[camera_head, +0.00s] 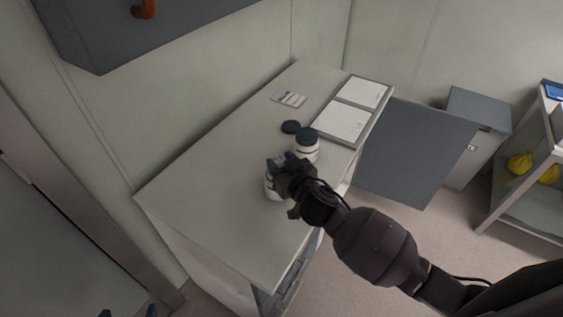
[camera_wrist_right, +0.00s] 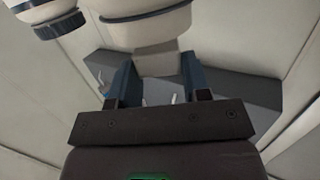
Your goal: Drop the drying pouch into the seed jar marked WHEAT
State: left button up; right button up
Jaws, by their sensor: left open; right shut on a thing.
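A white jar with a dark band (camera_head: 272,190) stands on the bench, partly hidden by my right gripper. Its rim (camera_wrist_right: 150,13) fills the top of the right wrist view. A second white jar (camera_head: 307,149) with a dark blue lid stands just behind it; it also shows in the right wrist view (camera_wrist_right: 52,12). No marking is readable. My right gripper (camera_head: 281,162) is at the front jar's mouth, shut on a pale beige thing, apparently the drying pouch (camera_wrist_right: 158,58). I cannot tell whether the pouch is inside the rim. My left gripper (camera_head: 128,313) shows only its open tips, away from the bench.
A loose dark lid (camera_head: 291,127) lies on the bench (camera_head: 225,150) behind the jars. A small card (camera_head: 289,98) and two white panels in a grey frame (camera_head: 342,122) lie further back. The bench's left part is clear. A grey cabinet (camera_head: 130,35) hangs above.

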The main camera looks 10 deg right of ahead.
dwell(0.3)
jog(key=o, duration=1)
jog(key=shift+c, duration=0.2)
jog(key=v, duration=1)
jog(key=shift+s, duration=0.4)
